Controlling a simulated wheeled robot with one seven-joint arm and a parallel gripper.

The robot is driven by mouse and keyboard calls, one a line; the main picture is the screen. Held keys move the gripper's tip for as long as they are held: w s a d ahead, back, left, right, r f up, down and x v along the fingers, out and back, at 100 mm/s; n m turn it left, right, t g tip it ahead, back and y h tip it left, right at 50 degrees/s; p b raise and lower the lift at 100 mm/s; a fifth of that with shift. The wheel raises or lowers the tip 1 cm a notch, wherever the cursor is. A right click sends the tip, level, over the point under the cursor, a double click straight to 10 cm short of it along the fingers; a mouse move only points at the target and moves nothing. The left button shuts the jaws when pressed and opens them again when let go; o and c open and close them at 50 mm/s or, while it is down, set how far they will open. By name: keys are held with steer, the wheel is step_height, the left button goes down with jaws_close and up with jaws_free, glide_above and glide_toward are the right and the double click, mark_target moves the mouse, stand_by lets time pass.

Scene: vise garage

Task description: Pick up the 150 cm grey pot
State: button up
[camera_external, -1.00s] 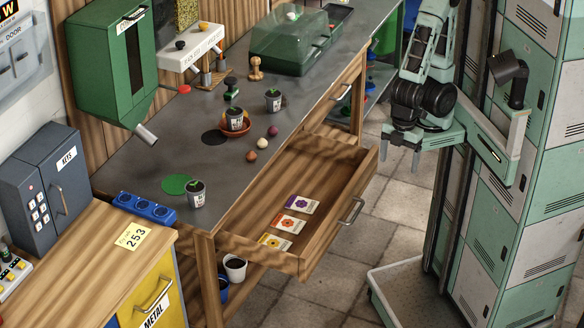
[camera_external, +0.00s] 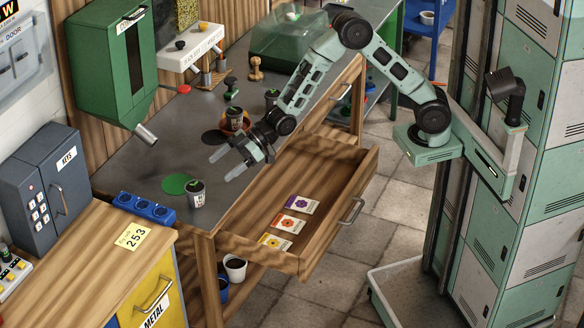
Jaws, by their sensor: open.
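Several small grey-white labelled pots with plants stand on the dark workbench (camera_external: 150,185). One pot (camera_external: 197,195) is near the front edge, beside a green disc. Another pot (camera_external: 234,119) sits on an orange saucer (camera_external: 222,128). A third pot (camera_external: 271,96) is partly hidden behind my arm. The labels are too small to read, so I cannot tell which is the 150 cm one. My gripper (camera_external: 227,165) is open and empty above the bench, between the front pot and the saucer pot, with its fingers pointing left and down.
An open wooden drawer (camera_external: 343,195) with several seed packets juts out below my arm. A green disc (camera_external: 177,184) and a black disc (camera_external: 212,137) lie on the bench. A stamp (camera_external: 255,69) stands farther back. A white pot (camera_external: 236,268) is under the bench.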

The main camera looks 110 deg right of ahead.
mark_target(189, 193)
steer(key=p+x, duration=0.1)
steer(key=x, duration=1.2)
steer(key=shift+p, duration=0.35)
steer(key=c, duration=1.1)
